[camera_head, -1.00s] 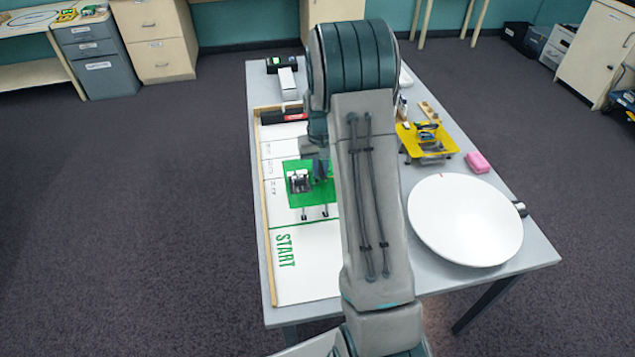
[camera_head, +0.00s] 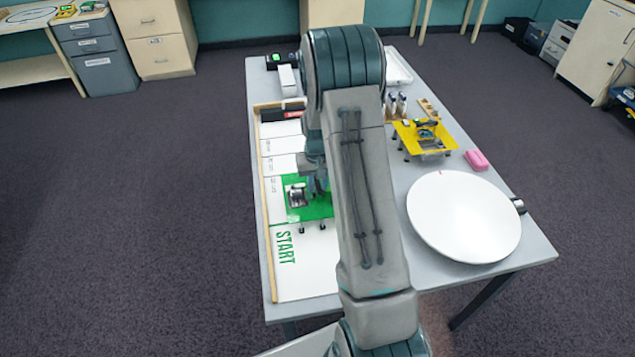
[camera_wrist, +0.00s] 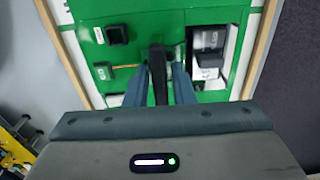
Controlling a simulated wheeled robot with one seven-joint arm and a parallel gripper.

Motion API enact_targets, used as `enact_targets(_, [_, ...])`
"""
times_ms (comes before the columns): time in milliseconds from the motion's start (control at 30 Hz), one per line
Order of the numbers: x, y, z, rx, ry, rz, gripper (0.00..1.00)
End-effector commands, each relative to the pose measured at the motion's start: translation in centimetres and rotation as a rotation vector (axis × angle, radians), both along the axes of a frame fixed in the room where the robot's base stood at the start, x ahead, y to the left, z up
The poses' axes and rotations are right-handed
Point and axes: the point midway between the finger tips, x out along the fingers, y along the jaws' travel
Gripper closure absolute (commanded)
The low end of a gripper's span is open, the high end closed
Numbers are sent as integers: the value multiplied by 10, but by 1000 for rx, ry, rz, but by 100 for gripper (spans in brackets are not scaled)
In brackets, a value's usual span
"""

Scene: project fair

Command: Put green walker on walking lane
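The green walker (camera_head: 320,208) is a flat green plate with dark feet and a grey-and-black block on top. In the head view it is over the walking lane (camera_head: 300,262), just beyond the green START lettering, and looks level. Its feet appear at or very near the lane surface; exact contact cannot be told. My gripper (camera_head: 316,184) is above its middle, partly hidden by my arm. In the wrist view my gripper (camera_wrist: 159,75) has its fingers closed around the walker's black upright post (camera_wrist: 157,62). The green plate (camera_wrist: 130,72) fills the view below.
Wooden rails (camera_head: 263,200) edge the white lane. A yellow walker (camera_head: 408,133), a pink block (camera_head: 477,160) and a round white disc (camera_head: 464,218) are to the right on the grey table.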

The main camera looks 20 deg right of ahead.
Motion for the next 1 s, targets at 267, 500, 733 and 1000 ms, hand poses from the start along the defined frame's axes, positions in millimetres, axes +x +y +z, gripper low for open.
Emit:
enact_targets(267, [0, 0, 1, 0, 0, 0, 66])
enact_targets(500, [1, 0, 16, -1, -3, 0, 66])
enact_targets(733, [1, -1, 65, -2, -6, 1, 66])
enact_targets(1000, [1, 0, 111, -1, -3, 0, 66])
